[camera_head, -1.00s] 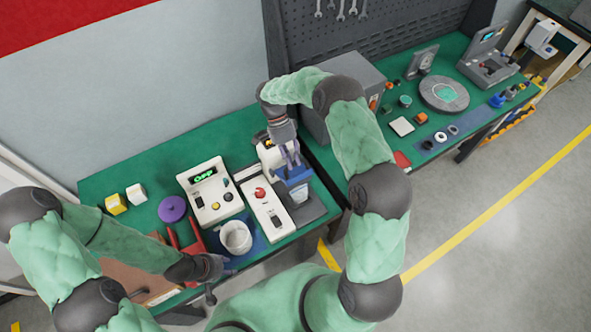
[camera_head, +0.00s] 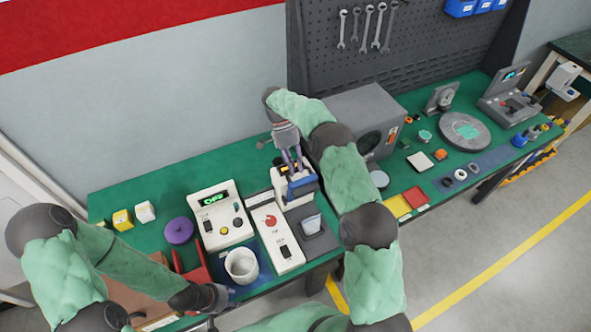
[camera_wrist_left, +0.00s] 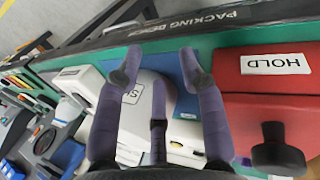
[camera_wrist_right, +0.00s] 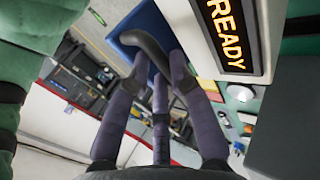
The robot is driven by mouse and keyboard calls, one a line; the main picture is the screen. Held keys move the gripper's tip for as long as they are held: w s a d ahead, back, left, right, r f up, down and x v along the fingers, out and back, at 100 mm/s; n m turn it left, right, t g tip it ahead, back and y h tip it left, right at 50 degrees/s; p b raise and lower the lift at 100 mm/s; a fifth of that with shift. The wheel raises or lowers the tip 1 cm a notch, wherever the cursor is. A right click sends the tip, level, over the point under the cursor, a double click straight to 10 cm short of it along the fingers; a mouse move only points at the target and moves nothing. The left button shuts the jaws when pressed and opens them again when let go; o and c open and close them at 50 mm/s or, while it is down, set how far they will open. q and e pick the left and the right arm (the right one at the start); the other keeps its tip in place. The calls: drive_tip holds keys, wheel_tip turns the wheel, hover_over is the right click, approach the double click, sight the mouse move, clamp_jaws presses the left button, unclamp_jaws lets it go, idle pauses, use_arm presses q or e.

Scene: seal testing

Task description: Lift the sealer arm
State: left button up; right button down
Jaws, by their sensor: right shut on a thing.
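The sealer (camera_head: 280,178) is a white machine at the right end of the near green bench. Its raised arm carries a blue part (camera_head: 303,187) above a dark base, where a clear, greyish packet (camera_head: 311,224) lies. My right gripper (camera_head: 292,165) is shut on the sealer arm's handle. In the right wrist view the fingers close around a dark curved handle (camera_wrist_right: 146,46) beside the blue part, and an orange READY display (camera_wrist_right: 228,35) glows alongside. My left gripper (camera_head: 212,299) is open and empty near the bench's front edge, below the white cup (camera_head: 241,266).
White control boxes (camera_head: 221,214) and (camera_head: 275,236) stand left of the sealer. A purple disc (camera_head: 179,230), a red holder (camera_head: 193,266) and yellow and white blocks (camera_head: 122,220) lie further left.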

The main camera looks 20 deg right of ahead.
use_arm(q)
drive_tip(key=shift+f, duration=0.3)
use_arm(e)
wheel_tip(320, 180, down, 2)
drive_tip(key=shift+f+g, duration=0.1)
drive_tip(key=shift+g, duration=0.4)
drive_tip(key=shift+w, duration=0.1)
drive_tip(key=c, duration=1.1)
unclamp_jaws()
use_arm(q)
drive_tip(key=shift+d, duration=0.15)
use_arm(e)
drive_tip(key=shift+d, duration=0.15)
drive_tip(key=shift+w, duration=0.1)
drive_tip(key=shift+w+r, duration=0.1)
drive_tip(key=shift+r, duration=0.4)
use_arm(q)
drive_tip(key=shift+r, duration=0.15)
use_arm(e)
drive_tip(key=shift+a+r, duration=0.1)
drive_tip(key=shift+a, duration=0.1)
